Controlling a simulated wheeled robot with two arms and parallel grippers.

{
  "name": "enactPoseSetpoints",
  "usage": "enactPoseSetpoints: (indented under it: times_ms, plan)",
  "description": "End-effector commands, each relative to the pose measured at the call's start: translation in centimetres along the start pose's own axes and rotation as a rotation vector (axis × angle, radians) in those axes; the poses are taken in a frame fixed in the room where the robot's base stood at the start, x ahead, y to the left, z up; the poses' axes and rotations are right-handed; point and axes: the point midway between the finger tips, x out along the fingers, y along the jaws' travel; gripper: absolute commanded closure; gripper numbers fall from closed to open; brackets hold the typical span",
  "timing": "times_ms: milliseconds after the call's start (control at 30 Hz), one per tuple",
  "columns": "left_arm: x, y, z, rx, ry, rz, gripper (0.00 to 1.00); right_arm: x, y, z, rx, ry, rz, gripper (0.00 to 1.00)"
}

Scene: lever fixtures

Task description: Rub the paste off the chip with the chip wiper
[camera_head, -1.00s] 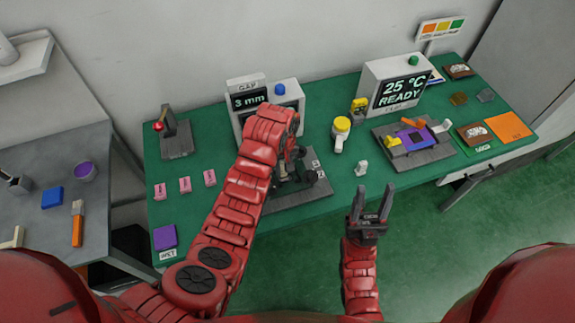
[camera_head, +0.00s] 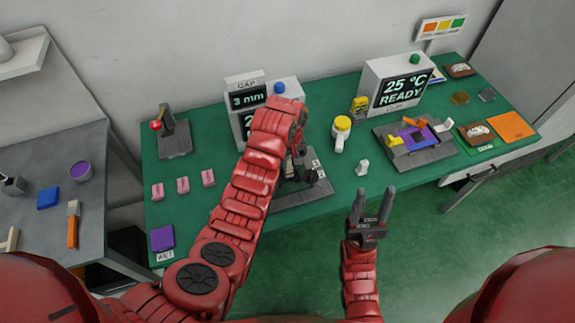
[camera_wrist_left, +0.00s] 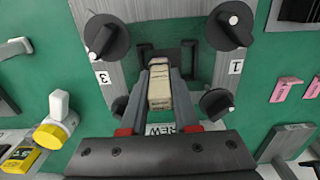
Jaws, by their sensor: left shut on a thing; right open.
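My left gripper (camera_wrist_left: 160,82) is shut on a cream block with greyish bands (camera_wrist_left: 160,92), which looks like the chip wiper. It is above a grey fixture plate (camera_wrist_left: 205,15) with several black knobs and a black bracket in the middle. The plate also shows in the head view (camera_head: 300,208), partly behind my left arm. The chip and any paste on it are hidden or too small to make out. I cannot tell whether the block touches anything below. My right gripper (camera_head: 372,207) is open and empty in front of the table's front edge.
Behind the plate stands a box with a "3 mm" display (camera_head: 248,99). To the right are a yellow-capped bottle (camera_head: 341,134), a small white piece (camera_head: 362,168) and a "25 °C READY" machine (camera_head: 398,84). A lever fixture (camera_head: 174,137) and pink tags (camera_head: 183,185) stand left.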

Motion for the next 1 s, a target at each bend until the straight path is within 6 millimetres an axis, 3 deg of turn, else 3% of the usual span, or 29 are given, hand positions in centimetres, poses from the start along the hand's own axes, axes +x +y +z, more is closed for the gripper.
enactPoseSetpoints:
  times_ms: [533, 1000]
  plan:
    - [-0.2, -2.8, -0.2, -0.002, 0.002, -0.001, 1.00, 0.9, 0.1, -0.1, 0.000, 0.000, 0.000, 0.50]
    - [0.1, -1.1, 0.2, -0.001, 0.001, -0.001, 1.00, -0.1, 0.0, 0.0, 0.000, 0.000, 0.000, 0.50]
